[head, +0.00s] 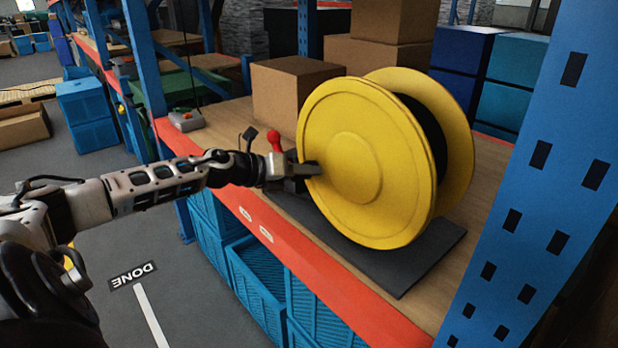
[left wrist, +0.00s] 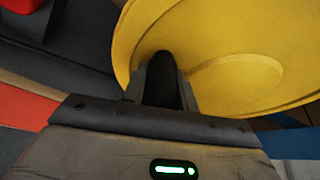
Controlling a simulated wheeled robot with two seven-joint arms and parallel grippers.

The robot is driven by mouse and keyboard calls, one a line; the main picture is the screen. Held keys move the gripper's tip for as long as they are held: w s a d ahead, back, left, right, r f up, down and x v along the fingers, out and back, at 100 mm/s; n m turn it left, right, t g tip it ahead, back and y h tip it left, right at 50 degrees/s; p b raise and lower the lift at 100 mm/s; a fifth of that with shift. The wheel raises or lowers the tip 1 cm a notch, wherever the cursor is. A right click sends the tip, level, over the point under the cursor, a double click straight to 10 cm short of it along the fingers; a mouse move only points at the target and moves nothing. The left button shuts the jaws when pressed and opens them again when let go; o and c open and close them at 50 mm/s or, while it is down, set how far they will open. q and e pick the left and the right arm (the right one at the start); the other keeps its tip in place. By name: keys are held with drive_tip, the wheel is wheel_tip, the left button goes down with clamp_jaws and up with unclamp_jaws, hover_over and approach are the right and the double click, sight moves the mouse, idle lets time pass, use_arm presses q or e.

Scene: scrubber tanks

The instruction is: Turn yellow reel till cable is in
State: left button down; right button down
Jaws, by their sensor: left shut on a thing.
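The yellow reel (head: 352,165) stands upright on a dark base plate (head: 425,262) on the shelf. Black cable (head: 428,130) shows wound between its two round flanges; I cannot make out a loose end. My left gripper (head: 304,172) is at the left edge of the reel's near flange. It is shut on a dark rounded handle (left wrist: 162,78) that stands out from the flange. The left wrist view also shows the yellow flange (left wrist: 225,55) just beyond the fingers. My right gripper is not in view.
A small red knob (head: 274,139) stands up just behind my left gripper. Cardboard boxes (head: 290,92) stand behind the reel. A blue rack post (head: 545,165) rises close on the right. Blue crates (head: 258,275) sit under the orange shelf edge (head: 262,235). A grey box with a red button (head: 186,120) lies left.

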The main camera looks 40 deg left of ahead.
sight(315, 160)
use_arm(q)
drive_tip(key=shift+w+a+r+p, duration=0.1)
drive_tip(key=shift+a+r+p, duration=0.2)
drive_tip(key=shift+r, duration=0.4)
drive_tip(key=shift+a+r+p, duration=0.15)
drive_tip(key=shift+r+p, duration=0.15)
drive_tip(key=shift+r, duration=0.55)
drive_tip(key=shift+r, duration=0.1)
drive_tip(key=c, duration=1.1)
unclamp_jaws()
drive_tip(key=shift+f, duration=0.2)
